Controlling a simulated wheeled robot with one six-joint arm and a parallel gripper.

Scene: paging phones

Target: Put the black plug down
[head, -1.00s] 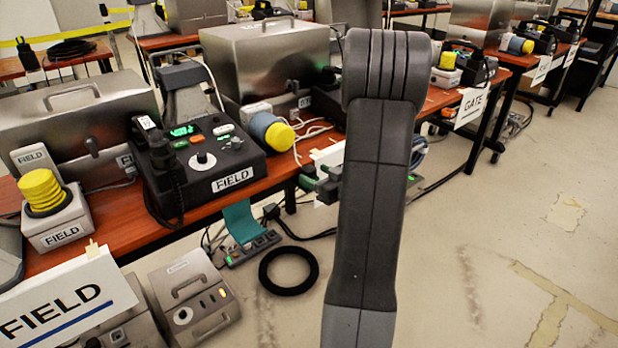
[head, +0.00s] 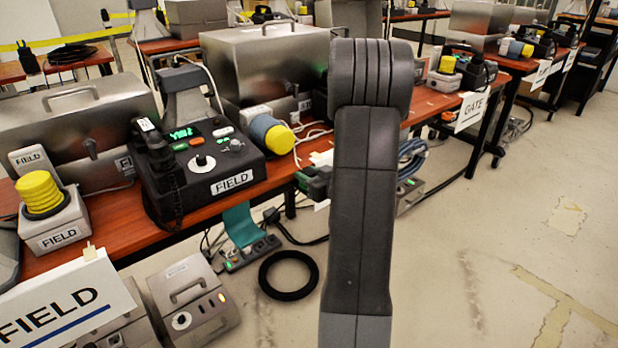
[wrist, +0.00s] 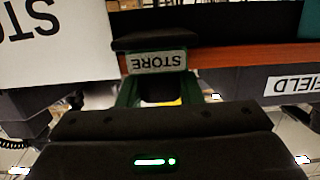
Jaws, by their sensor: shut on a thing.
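The black plug (wrist: 155,42) is in the wrist view, with a white STORE label that reads upside down there. My gripper (wrist: 158,80) has its green fingers on either side of it and is shut on it. In the head view my gripper (head: 314,181) is at the front edge of the wooden table (head: 150,233), partly hidden behind my arm. The plug cannot be made out clearly there. The wrist view shows the red-brown table edge behind the plug; whether they touch I cannot tell.
A black FIELD phone console (head: 205,165) stands left of my gripper, beside a yellow-capped blue cylinder (head: 270,133). A white FIELD sign (head: 60,305) hangs at lower left. A power strip (head: 252,253) and a black ring (head: 289,275) lie on the floor. Floor at right is open.

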